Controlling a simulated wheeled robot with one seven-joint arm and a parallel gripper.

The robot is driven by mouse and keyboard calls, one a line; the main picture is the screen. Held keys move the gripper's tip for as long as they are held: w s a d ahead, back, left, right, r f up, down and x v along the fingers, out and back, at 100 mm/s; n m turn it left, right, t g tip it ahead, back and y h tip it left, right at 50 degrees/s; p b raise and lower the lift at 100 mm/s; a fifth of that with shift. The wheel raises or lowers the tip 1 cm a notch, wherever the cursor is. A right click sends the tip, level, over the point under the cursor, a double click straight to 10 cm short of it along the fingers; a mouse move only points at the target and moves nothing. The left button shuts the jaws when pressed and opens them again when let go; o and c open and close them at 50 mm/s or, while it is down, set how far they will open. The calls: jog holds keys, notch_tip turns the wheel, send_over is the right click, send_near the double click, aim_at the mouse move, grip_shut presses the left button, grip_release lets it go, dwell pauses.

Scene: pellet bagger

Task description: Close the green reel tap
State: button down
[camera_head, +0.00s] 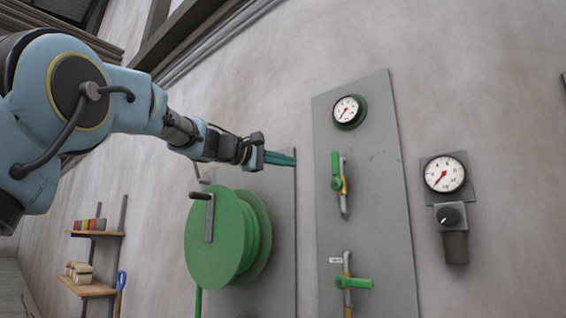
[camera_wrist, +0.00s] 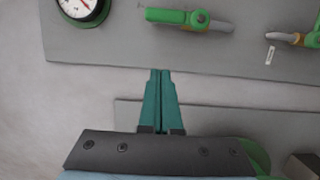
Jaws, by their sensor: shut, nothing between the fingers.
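Two green-handled taps sit on a grey wall panel (camera_head: 385,225). The upper tap (camera_head: 336,172) has its handle upright, along its pipe; it also shows in the wrist view (camera_wrist: 190,18). The lower tap (camera_head: 353,283) has its handle level, across its pipe, beside a small white label (camera_head: 335,260); part of it shows at the wrist view's right edge (camera_wrist: 313,38). I cannot tell which one is the reel tap. My gripper (camera_head: 294,160) has green fingers, shut and empty, left of the upper tap and apart from it. The fingers also show in the wrist view (camera_wrist: 160,73).
A green hose reel (camera_head: 222,245) with a crank stands out from a backplate below my gripper. A round gauge (camera_head: 347,111) tops the panel; another gauge (camera_head: 445,174) and a black knob (camera_head: 449,216) are to the right. Shelves (camera_head: 92,287) hang at lower left.

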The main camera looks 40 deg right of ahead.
aim_at(336, 170)
jog(key=s+d+p, duration=0.3)
jog(key=s+d, duration=0.1)
jog(key=d, duration=0.4)
jog(key=shift+d, duration=0.3)
